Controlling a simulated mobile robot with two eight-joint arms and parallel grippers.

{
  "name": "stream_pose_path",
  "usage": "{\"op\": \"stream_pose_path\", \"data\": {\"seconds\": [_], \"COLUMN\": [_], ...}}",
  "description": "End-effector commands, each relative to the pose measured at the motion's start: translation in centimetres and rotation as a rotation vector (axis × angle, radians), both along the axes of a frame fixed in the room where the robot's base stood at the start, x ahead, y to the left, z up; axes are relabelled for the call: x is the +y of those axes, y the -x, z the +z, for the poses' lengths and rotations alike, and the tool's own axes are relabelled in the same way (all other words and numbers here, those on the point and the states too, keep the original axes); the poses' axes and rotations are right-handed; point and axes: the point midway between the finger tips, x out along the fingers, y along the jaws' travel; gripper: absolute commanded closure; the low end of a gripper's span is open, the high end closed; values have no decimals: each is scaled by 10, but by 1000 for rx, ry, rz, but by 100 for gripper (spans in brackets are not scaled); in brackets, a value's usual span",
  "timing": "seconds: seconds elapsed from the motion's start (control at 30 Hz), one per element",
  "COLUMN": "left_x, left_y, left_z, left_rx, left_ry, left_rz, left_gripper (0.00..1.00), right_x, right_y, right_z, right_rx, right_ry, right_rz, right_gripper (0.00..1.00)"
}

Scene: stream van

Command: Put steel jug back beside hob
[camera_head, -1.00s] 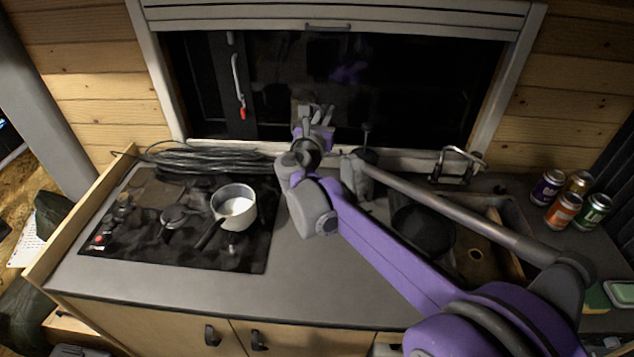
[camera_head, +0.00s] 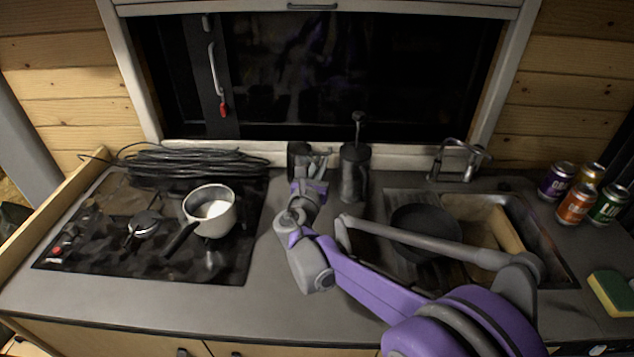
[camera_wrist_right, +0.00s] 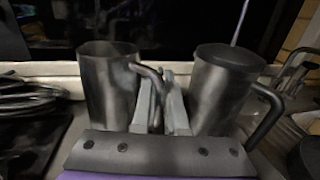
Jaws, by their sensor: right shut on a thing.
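The steel jug (camera_head: 300,160), a dark grey open-topped cylinder, is at the back of the counter just right of the hob (camera_head: 95,240). It also shows at left in the right wrist view (camera_wrist_right: 106,90). My right gripper (camera_head: 319,168) is shut on its handle, which sits between the fingers in the wrist view (camera_wrist_right: 155,85). The jug looks upright; my gripper hides its base, so I cannot tell if it touches the counter. My left gripper is out of view.
A lidded steel press (camera_head: 355,175) with a plunger stands close right of the jug. Coiled black cable (camera_head: 190,162) lies behind the hob, which carries a white-lined saucepan (camera_head: 210,212). The sink (camera_head: 540,240) is at right. The front counter middle is clear.

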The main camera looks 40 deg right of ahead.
Motion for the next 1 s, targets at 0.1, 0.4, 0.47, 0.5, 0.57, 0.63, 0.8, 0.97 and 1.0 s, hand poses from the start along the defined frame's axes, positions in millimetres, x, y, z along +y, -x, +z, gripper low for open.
{"op": "stream_pose_path", "data": {"seconds": [0.1, 0.4, 0.47, 0.5, 0.57, 0.63, 0.8, 0.97, 1.0], "left_x": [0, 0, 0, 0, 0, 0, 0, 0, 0], "left_y": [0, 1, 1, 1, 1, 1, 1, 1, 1], "left_z": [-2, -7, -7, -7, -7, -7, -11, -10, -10], "left_rx": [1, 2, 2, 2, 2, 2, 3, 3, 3], "left_ry": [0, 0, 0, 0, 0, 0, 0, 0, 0], "left_rz": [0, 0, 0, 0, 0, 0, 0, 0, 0], "left_gripper": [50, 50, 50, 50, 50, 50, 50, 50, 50], "right_x": [0, 0, 0, 0, 0, 0, 0, 0, 0], "right_y": [0, 0, 0, 0, 0, 0, 0, 0, 0], "right_z": [-10, -43, -44, -43, -43, -43, -48, -46, -46], "right_rx": [0, 0, 0, 0, 0, 0, 0, 0, 0], "right_ry": [0, 0, 0, 0, 0, 0, 0, 0, 0], "right_rz": [0, 0, 0, 0, 0, 0, 0, 0, 0], "right_gripper": [100, 100, 100, 100, 100, 100, 88, 60, 60]}}
